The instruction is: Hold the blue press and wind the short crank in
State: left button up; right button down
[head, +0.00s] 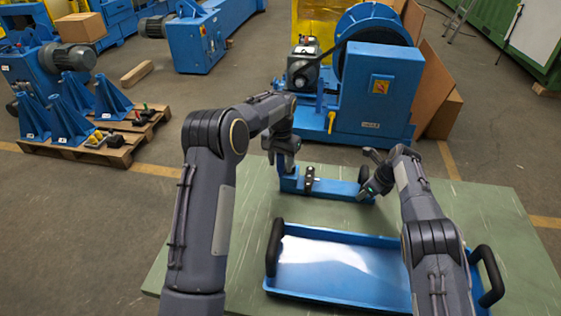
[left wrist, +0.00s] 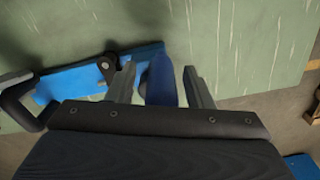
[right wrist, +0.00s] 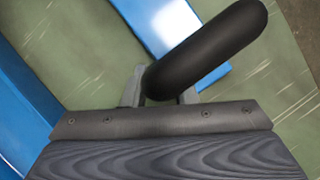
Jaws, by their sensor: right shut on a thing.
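The blue press (head: 335,187) lies on the green table top, with a black bracket (head: 309,178) on its bar and a blue upright at its left end. My left gripper (head: 284,163) is at that upright. In the left wrist view the fingers are spread on either side of the blue upright (left wrist: 161,80), and I see a gap on at least one side. A thick black handle (head: 363,178), seemingly the short crank, stands at the press's right end. My right gripper (head: 372,186) is shut on the black handle (right wrist: 205,50), which hides part of the fingers.
A blue tray (head: 340,236) with black end handles lies in front of the press. The green table (head: 505,215) is clear to the right. A large blue machine (head: 375,90) stands behind. A pallet (head: 118,155) with blue stands is at the left.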

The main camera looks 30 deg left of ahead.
jog(key=shift+a+r, duration=0.1)
pick_arm(q)
notch_tip(320, 180, up, 12)
jog(key=shift+r, duration=0.1)
dwell(0.4)
pick_arm(e)
jog(key=c, duration=1.1)
grip_release()
